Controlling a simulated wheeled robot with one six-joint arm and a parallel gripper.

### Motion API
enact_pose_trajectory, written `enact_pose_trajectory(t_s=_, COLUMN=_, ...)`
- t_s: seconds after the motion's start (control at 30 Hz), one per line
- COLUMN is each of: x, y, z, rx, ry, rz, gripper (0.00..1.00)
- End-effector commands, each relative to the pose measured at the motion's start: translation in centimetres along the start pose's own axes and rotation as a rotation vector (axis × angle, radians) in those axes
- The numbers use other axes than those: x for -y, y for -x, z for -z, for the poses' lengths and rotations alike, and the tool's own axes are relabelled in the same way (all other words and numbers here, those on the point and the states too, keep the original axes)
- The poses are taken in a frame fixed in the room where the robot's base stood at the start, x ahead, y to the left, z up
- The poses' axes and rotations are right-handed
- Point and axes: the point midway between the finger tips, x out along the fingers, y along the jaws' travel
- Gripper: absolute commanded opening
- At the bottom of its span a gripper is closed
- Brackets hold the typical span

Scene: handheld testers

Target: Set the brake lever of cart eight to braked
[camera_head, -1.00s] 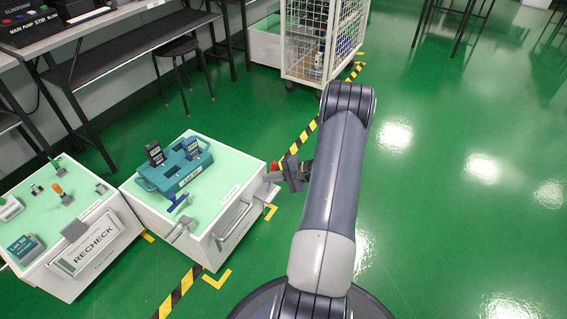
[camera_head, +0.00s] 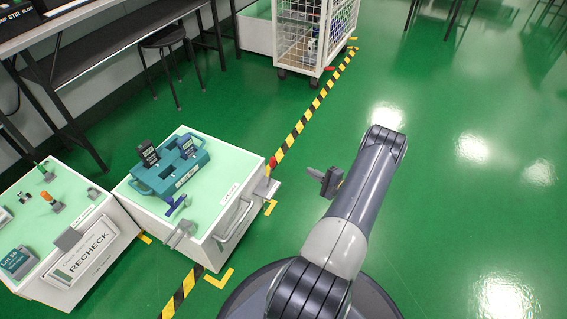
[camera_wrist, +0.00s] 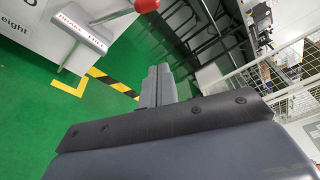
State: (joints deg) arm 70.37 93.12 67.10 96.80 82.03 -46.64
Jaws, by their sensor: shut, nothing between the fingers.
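The cart (camera_head: 203,245) is a white box with a pale green top, left of my gripper in the head view. In the wrist view its white side (camera_wrist: 30,42) carries the word "eight". The brake lever (camera_wrist: 112,15) is a grey rod with a red knob, beside a grey lettered block (camera_wrist: 80,35) on that side. I cannot tell from its lettering which setting it stands at. The red knob (camera_head: 271,162) is small at the cart's far right corner in the head view. My gripper (camera_head: 313,172) is shut, empty and apart from the lever; its fingertips (camera_wrist: 157,72) point past it.
A teal tray (camera_head: 150,183) with dark devices sits on the cart top. A second cart marked RECHECK (camera_head: 90,252) stands at left. A white wire cage trolley (camera_head: 300,40) is behind, and a stool (camera_head: 160,40) by the bench. Green floor on the right is clear.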

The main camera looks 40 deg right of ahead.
Motion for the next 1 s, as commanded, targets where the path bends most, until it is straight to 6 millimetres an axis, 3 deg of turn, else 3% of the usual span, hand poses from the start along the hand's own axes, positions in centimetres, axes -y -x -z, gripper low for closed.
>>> enact_pose_trajectory(t_s=0.27, x=-0.1, y=-1.6, z=0.0, rx=0.004, ry=0.001, rz=-0.002, gripper=0.00)
enact_pose_trajectory(t_s=0.7, x=-0.2, y=-10.6, z=-0.2, rx=0.005, ry=0.000, rz=-0.002, gripper=0.00)
enact_pose_trajectory(t_s=1.0, x=-0.1, y=-10.9, z=-3.5, rx=0.002, ry=-0.001, rz=-0.002, gripper=0.00)
